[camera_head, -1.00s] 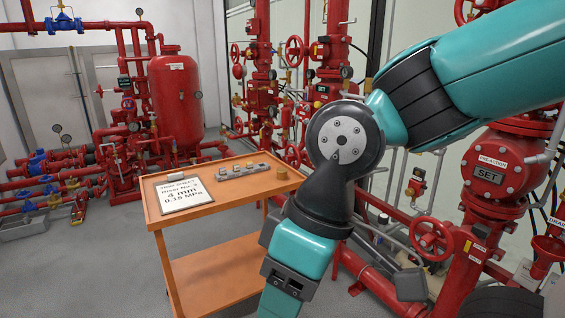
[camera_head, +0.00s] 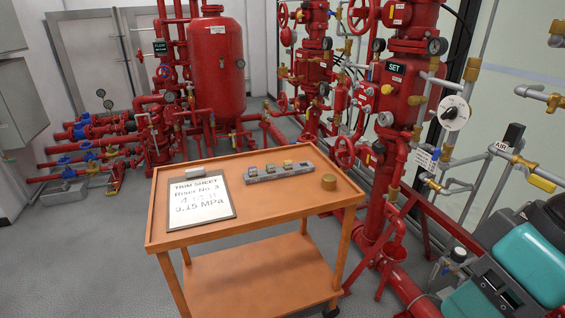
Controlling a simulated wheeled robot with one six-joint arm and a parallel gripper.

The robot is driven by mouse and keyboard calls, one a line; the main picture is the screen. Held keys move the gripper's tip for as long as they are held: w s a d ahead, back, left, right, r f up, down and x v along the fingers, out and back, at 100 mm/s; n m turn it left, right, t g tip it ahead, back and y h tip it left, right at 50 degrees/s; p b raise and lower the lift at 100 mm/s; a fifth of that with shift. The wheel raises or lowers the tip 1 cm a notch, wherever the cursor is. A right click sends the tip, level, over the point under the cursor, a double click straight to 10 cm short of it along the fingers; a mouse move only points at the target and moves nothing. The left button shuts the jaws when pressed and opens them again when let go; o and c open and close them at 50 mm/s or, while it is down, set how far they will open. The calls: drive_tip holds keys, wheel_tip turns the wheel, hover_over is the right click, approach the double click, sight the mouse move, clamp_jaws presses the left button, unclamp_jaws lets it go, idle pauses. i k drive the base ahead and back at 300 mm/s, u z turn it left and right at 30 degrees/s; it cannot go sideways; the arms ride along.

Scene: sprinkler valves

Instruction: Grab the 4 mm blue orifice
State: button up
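A grey rack (camera_head: 264,178) lies on the top of the orange cart (camera_head: 200,238), towards its back right. My gripper is out of view. Only teal and black parts of my arm show at the lower right, away from the rack.
Red riser pipes and valves (camera_head: 402,100) rise behind and right of the cart. A red tank (camera_head: 216,68) stands behind. Grey floor is clear at left.

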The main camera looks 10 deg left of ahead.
sight(252, 171)
drive_tip(key=i, duration=0.8)
drive_tip(key=u, duration=0.75)
drive_tip(key=i, duration=0.65)
drive_tip(key=u, duration=1.05)
drive_tip(key=i, duration=0.25)
drive_tip(key=u, duration=0.25)
